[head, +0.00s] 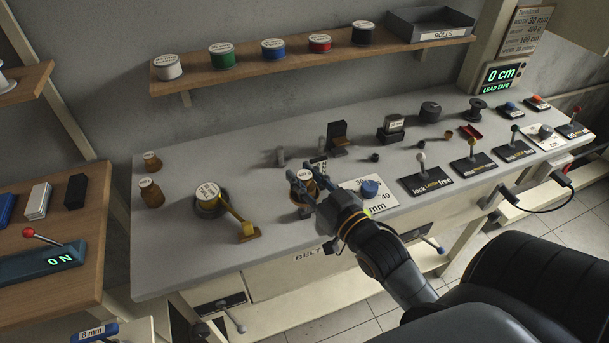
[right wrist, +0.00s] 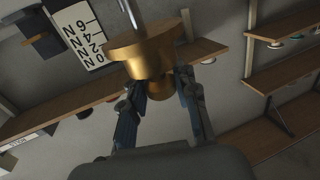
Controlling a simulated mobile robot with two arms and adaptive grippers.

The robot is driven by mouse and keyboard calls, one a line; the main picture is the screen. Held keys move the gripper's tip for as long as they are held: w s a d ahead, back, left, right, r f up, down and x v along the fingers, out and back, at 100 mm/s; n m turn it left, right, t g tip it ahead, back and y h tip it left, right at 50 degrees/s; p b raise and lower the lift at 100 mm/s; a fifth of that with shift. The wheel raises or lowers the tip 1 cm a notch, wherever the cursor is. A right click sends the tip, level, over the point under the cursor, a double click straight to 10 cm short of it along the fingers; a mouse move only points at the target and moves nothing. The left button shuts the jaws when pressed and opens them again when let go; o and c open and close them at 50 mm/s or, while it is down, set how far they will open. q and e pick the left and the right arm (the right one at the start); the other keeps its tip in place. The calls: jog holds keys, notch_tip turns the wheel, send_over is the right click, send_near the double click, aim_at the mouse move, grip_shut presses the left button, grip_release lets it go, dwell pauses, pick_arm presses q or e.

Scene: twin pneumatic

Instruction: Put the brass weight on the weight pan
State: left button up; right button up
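My right gripper (head: 312,174) is over the front of the grey bench, its two fingers apart on either side of a brass weight (head: 303,176) with a white round label on top. In the right wrist view, which is upside down, the brass weight (right wrist: 150,58) has its narrow knob between the fingertips (right wrist: 158,92), with narrow gaps seeming to show beside it. A thin metal rod (right wrist: 128,12) runs to the weight's broad end. I cannot clearly tell the weight pan apart from the brass there. My left gripper is not in view.
Two brown weights (head: 150,192) stand at the bench's left end, near a labelled spool (head: 207,192) and a yellow lever (head: 245,228). A striped N scale (right wrist: 79,36) stands close by.

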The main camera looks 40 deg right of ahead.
jog(key=o, duration=0.4)
jog(key=shift+o, duration=0.2)
jog(key=s+b, duration=0.1)
jog(key=s, duration=1.1)
jog(key=shift+r, duration=0.15)
jog(key=shift+d, duration=0.1)
